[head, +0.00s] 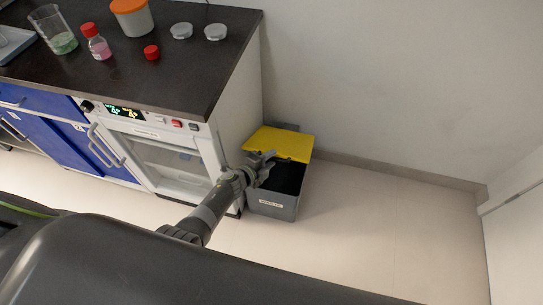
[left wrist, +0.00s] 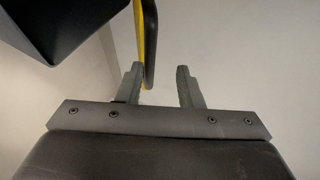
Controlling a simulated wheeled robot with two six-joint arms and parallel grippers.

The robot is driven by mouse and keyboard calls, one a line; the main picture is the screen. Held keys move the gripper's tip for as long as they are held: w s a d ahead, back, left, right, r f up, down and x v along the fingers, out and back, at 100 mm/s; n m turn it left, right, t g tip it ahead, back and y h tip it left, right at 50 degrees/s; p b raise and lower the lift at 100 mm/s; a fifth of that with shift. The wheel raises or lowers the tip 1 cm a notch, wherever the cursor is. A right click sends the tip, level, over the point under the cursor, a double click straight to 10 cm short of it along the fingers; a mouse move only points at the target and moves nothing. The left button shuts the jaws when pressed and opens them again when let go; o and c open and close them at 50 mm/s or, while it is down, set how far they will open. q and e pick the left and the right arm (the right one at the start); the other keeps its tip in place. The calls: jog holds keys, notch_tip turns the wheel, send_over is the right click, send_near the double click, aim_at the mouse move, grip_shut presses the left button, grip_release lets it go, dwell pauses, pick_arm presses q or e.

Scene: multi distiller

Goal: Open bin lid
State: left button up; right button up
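The grey bin (head: 272,206) stands on the floor beside the bench, with a label on its front. Its yellow lid (head: 276,141) is raised at the back, and the dark inside of the bin shows in front of it. My left gripper (head: 266,160) is at the lid's front edge, above the bin's opening. In the left wrist view the gripper (left wrist: 159,76) has its fingers apart. The lid's edge (left wrist: 139,25), with a dark strip along it, reaches down near the left finger; I cannot tell whether they touch. My right gripper is not in view.
The dark bench top (head: 190,65) holds a beaker (head: 53,30), a pink flask (head: 97,42), a red cap (head: 151,52), an orange-lidded tub (head: 133,18) and two grey dishes. A white oven (head: 160,150) stands left of the bin. The floor to the right is clear.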

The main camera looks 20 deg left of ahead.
pick_arm(q)
jog(key=s+a+r+p, duration=0.7)
jog(key=s+r+p, duration=0.3)
jog(key=p, duration=0.3)
jog(key=shift+s+r, duration=0.35)
jog(key=shift+s, duration=0.05)
dwell(0.7)
dwell(0.7)
